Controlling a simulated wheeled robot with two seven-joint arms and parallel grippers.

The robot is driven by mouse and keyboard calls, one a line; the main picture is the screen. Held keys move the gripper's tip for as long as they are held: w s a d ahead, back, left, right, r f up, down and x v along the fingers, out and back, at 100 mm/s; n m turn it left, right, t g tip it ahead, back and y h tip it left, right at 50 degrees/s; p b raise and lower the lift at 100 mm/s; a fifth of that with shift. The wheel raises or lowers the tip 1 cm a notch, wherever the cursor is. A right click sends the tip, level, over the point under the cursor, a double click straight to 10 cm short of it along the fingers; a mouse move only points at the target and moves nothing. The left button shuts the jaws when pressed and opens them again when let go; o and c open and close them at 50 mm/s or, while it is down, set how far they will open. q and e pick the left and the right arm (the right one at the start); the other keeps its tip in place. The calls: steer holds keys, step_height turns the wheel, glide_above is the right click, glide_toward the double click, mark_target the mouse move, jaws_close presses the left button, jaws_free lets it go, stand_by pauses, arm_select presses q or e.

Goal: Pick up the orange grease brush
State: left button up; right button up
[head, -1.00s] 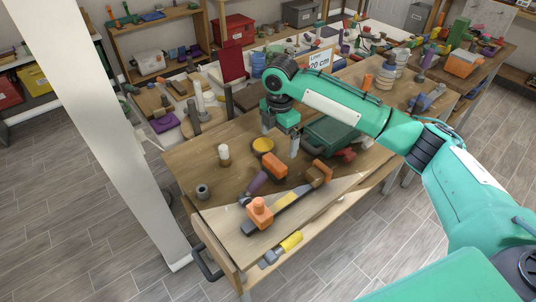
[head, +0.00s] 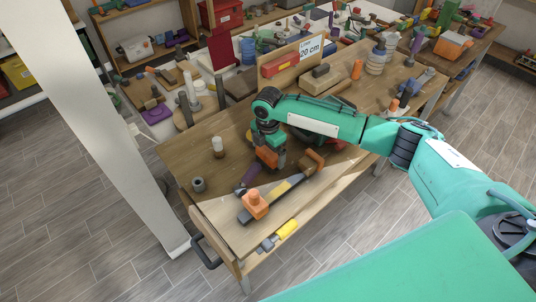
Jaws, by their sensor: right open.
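An orange block-shaped object (head: 265,158), which looks like the grease brush, lies on the wooden top of the rolling rack (head: 185,155). My right gripper (head: 268,154) points down right at it, with a finger showing just to its right. The gripper is open and hides part of the orange object. I cannot tell whether the fingers touch it. My left gripper is not in view.
A purple-handled tool (head: 248,177) lies just in front. A long dark tool with orange ends (head: 255,204) lies near the front edge. A white-topped bottle (head: 218,147) and a grey ring (head: 198,184) stand to the left. My forearm mostly hides a green case.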

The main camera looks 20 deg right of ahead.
mark_target(268, 151)
step_height(268, 151, down, 2)
steer(key=shift+f, duration=0.4)
steer(key=c, duration=1.1)
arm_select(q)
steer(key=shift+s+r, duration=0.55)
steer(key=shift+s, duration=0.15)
arm_select(e)
steer(key=shift+r, duration=0.15)
steer(key=shift+w+r, duration=0.1)
steer(key=shift+r, duration=0.5)
arm_select(q)
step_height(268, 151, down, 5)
steer(key=b, duration=0.5)
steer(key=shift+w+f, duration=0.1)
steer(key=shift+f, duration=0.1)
arm_select(e)
step_height(268, 151, up, 19)
steer(key=shift+f, duration=0.15)
